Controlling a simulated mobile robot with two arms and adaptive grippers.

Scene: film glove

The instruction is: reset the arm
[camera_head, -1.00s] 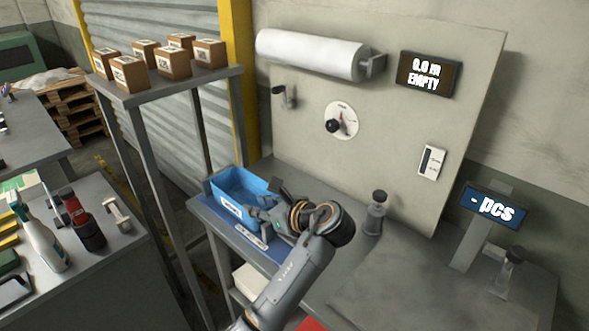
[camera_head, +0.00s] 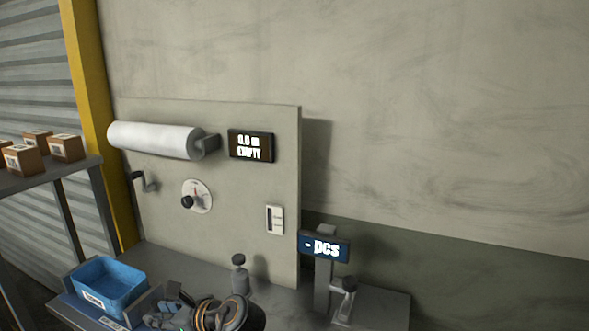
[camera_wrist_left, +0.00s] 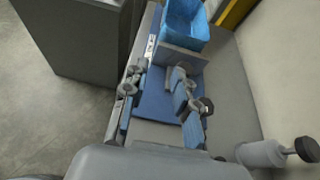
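My left gripper (camera_head: 168,308) shows at the bottom edge of the head view, to the right of and nearer than the blue bin (camera_head: 108,284). In the left wrist view its two fingers (camera_wrist_left: 160,92) stand apart with blue pads, and nothing is held between them. The blue bin (camera_wrist_left: 186,22) is beyond the fingertips there, apart from them. Most of my left arm is cut off below the head view. My right gripper is not in view.
A panel (camera_head: 240,200) carries a white roll (camera_head: 155,140), a display reading "0.0 m EMPTY" (camera_head: 251,146), and a dial (camera_head: 197,197). A dark-knobbed post (camera_head: 240,275) and a "- pcs" display (camera_head: 325,247) stand on the bench to the right. Boxes (camera_head: 65,148) sit on a shelf at left.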

